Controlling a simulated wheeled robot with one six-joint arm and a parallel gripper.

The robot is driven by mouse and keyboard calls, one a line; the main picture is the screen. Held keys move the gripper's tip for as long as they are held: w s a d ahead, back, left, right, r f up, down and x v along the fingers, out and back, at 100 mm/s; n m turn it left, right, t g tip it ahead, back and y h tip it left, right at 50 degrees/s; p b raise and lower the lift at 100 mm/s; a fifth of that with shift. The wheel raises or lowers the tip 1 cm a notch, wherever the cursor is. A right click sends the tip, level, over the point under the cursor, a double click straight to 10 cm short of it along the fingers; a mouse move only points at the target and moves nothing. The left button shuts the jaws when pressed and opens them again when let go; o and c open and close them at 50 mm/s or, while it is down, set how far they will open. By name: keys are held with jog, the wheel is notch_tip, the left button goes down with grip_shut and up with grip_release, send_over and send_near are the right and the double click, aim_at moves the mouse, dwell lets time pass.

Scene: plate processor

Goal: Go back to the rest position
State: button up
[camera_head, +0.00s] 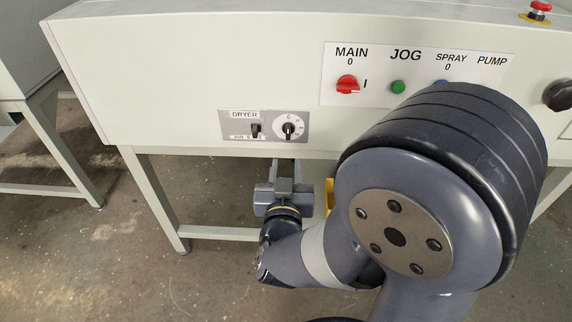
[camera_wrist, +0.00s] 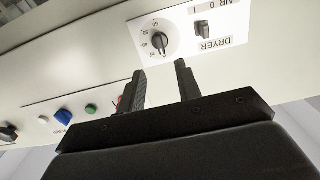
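My gripper (camera_wrist: 160,88) shows in the wrist view with its two dark fingers apart and nothing between them. In the head view my gripper (camera_head: 290,180) is just below the dryer panel (camera_head: 268,119), in front of the machine's lower edge. The dryer panel carries a black switch (camera_head: 255,130) and a round dial (camera_head: 289,129). In the wrist view the dial (camera_wrist: 158,42) and the switch (camera_wrist: 202,30) appear upside down beyond the fingertips. I cannot tell whether a finger touches the machine.
My arm hides part of the right side. Another machine (camera_head: 20,60) stands left, with open floor between.

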aim_at(288, 135)
jog(key=w, duration=0.5)
jog(key=w+b, duration=0.1)
jog(key=w, duration=0.5)
jog(key=shift+d, duration=0.2)
jog(key=shift+s, duration=0.15)
